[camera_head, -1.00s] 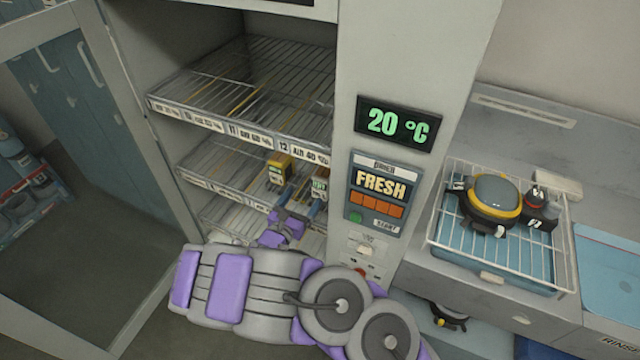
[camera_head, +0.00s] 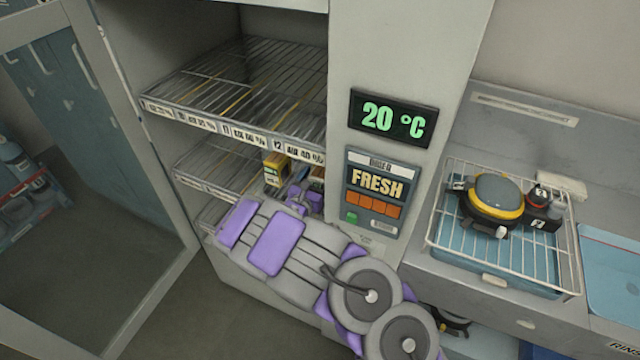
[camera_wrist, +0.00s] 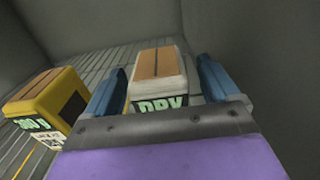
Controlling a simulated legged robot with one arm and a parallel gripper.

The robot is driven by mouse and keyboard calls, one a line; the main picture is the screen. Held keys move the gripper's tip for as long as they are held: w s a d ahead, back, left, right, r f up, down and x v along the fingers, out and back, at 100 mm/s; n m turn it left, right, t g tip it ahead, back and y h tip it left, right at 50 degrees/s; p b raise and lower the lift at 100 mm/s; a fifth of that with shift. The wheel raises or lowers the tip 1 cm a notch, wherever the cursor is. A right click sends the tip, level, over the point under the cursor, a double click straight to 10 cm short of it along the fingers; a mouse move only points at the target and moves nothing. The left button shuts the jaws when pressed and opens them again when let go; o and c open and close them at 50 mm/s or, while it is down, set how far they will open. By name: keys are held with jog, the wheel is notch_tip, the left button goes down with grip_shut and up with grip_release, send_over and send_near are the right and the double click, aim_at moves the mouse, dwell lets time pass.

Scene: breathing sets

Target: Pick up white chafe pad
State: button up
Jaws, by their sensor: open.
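The white chafe pad (camera_wrist: 157,84) shows in the wrist view as a white block with a brown, dark-lined top and a front label reading "DRY". My gripper (camera_wrist: 160,76) is open, with one blue finger on each side of the pad. Whether the fingers touch it, I cannot tell. The lower front of the pad is hidden by the gripper body. In the head view my gripper (camera_head: 300,184) reaches into the cabinet's shelf, and the arm hides most of the pad there.
A yellow block (camera_wrist: 47,106) stands left of the pad; it also shows in the head view (camera_head: 275,168). The wire shelf above (camera_head: 240,85) is empty. A cabinet post with a display (camera_head: 393,118) stands right of the opening. A wire rack (camera_head: 455,225) holds a black-and-yellow device.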

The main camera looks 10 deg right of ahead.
jog(key=shift+d, duration=0.25)
jog(key=shift+c, duration=1.3)
jog(key=shift+a, duration=0.75)
jog(key=c, duration=0.6)
jog(key=shift+d, duration=0.55)
jog(key=c, duration=0.5)
